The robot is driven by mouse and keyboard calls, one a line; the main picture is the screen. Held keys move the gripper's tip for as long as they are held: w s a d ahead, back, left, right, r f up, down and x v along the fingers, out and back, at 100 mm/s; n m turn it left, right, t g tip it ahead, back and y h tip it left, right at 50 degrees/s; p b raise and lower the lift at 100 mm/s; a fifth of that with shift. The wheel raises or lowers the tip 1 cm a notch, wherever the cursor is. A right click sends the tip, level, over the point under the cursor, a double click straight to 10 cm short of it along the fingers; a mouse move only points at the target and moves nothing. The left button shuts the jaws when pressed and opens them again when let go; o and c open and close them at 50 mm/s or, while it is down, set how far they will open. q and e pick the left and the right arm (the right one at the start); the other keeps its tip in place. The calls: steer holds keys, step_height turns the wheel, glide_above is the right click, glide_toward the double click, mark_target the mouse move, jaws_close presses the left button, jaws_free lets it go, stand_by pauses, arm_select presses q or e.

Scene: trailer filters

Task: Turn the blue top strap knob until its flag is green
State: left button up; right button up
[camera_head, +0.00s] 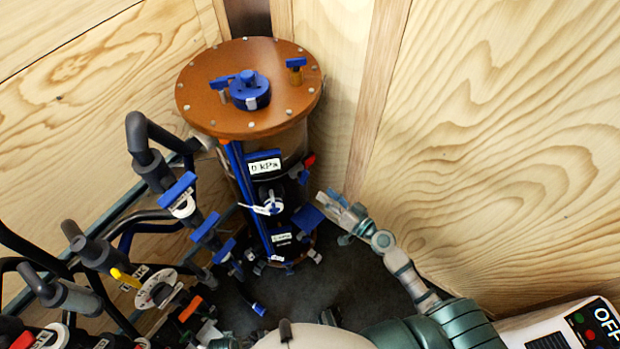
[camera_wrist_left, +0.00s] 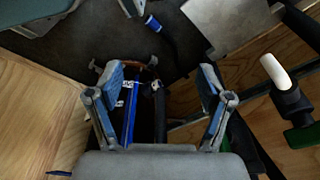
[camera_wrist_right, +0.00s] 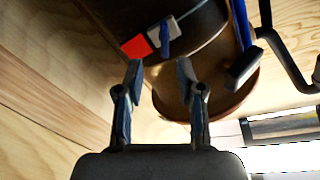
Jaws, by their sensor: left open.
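The tank (camera_head: 240,165) is an upright cylinder under a round orange-brown lid (camera_head: 205,105). A red flag (camera_head: 309,160) shows on its right side just below the lid, with blue parts beside it. In the right wrist view, the red flag (camera_wrist_right: 136,46) sits beside a grey block with a blue knob (camera_wrist_right: 165,36). My right gripper (camera_wrist_right: 160,72) is open and empty, its fingertips short of the flag and knob; in the head view it (camera_head: 330,203) is right of the tank and lower than the flag. My left gripper (camera_wrist_left: 163,78) is open and empty in its wrist view.
Wooden walls (camera_head: 500,120) stand close behind and to the right. Dark pipes and valves with blue handles (camera_head: 178,192) crowd the left. A white box marked OFF (camera_head: 560,335) is at the lower right. Dark floor (camera_head: 350,285) is clear below my right gripper.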

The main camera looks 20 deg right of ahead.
mark_target(306, 180)
steer(key=x, duration=0.3)
steer(key=p+x, duration=0.1)
steer(key=x, duration=0.2)
steer(key=a+x, duration=0.1)
steer(key=x, duration=0.2)
steer(key=shift+s+r+p, duration=0.1)
steer(key=shift+s+p, duration=0.1)
steer(key=shift+p, duration=0.2)
steer(key=shift+d, duration=0.45)
steer(key=shift+c, duration=0.5)
steer(key=c, duration=0.4)
jaws_close()
arm_select(q)
steer(key=s+a+f, duration=0.1)
steer(key=s+f, duration=0.2)
steer(key=f, duration=0.2)
steer(key=shift+s+a, duration=0.2)
steer(key=shift+s, duration=0.1)
arm_select(e)
steer(key=shift+s+a, duration=0.1)
steer(key=shift+a, duration=0.15)
